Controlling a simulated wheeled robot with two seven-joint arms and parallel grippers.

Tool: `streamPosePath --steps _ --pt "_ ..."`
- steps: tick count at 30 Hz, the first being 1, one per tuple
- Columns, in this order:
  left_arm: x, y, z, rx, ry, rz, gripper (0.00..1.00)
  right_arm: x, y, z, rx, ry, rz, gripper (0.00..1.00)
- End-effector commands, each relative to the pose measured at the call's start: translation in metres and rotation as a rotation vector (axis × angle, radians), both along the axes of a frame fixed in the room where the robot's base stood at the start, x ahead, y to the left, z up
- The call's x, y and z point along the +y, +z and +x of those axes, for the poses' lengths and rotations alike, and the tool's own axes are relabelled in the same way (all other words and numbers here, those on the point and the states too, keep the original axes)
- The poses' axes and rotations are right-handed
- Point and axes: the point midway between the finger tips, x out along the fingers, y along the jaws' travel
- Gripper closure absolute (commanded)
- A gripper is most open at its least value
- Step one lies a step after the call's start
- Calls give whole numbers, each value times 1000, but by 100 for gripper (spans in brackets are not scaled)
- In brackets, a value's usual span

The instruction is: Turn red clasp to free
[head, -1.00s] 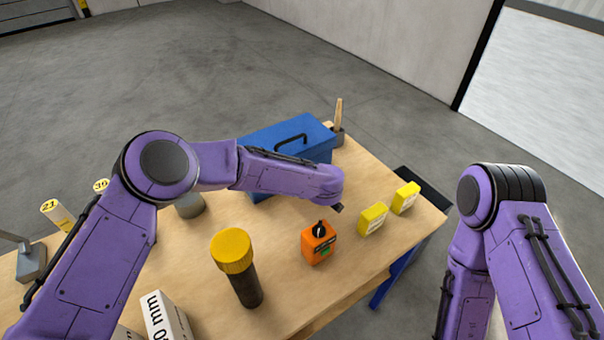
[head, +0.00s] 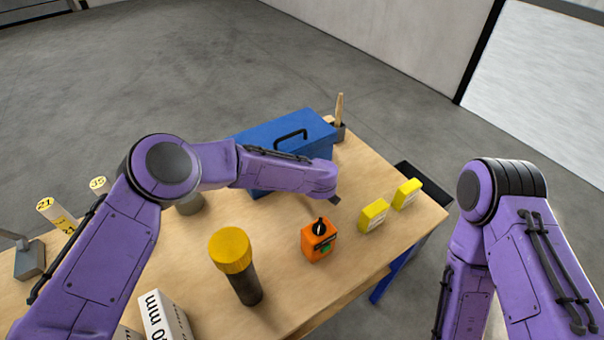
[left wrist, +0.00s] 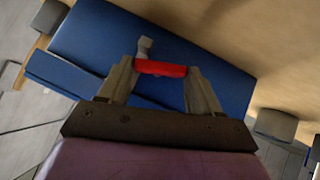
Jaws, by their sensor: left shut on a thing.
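In the left wrist view, the red clasp (left wrist: 162,69) lies between the two fingertips of my left gripper (left wrist: 160,72), which is shut on it. A small grey metal piece (left wrist: 145,47) sticks up beside the clasp's left end. Behind them is the blue toolbox (left wrist: 130,35). In the head view, the toolbox (head: 285,137) stands at the back of the table with its lid down and a black handle on top. There my left arm covers its front, so the clasp and the left fingertips are hidden. My right arm hangs at the right; its gripper is out of view.
On the wooden table (head: 290,290) stand a yellow-capped dark cylinder (head: 236,265), an orange box with a black knob (head: 319,241) and two yellow boxes (head: 374,215). A white box (head: 165,317) is at the front left.

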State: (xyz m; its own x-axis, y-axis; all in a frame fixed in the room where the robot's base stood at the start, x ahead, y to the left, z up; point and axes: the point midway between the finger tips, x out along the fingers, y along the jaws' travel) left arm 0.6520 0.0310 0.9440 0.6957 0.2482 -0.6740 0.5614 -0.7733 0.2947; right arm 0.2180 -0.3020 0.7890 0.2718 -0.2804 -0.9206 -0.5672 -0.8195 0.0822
Motion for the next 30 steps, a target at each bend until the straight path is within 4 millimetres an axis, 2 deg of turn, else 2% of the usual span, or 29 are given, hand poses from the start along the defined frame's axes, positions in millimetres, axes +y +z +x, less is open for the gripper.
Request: streamPosePath --steps 1,8,21,30 --pt "1 -5 -2 -7 -2 -16 67 0 -5 0 0 0 0 57" --pt "3 -10 -4 -99 -4 -143 67 0 -25 0 0 0 0 57" --pt "6 -14 -6 -271 -4 -380 67 0 -77 0 0 0 0 57" --pt "6 -11 -7 -322 -2 -453 67 0 -92 0 0 0 0 57"
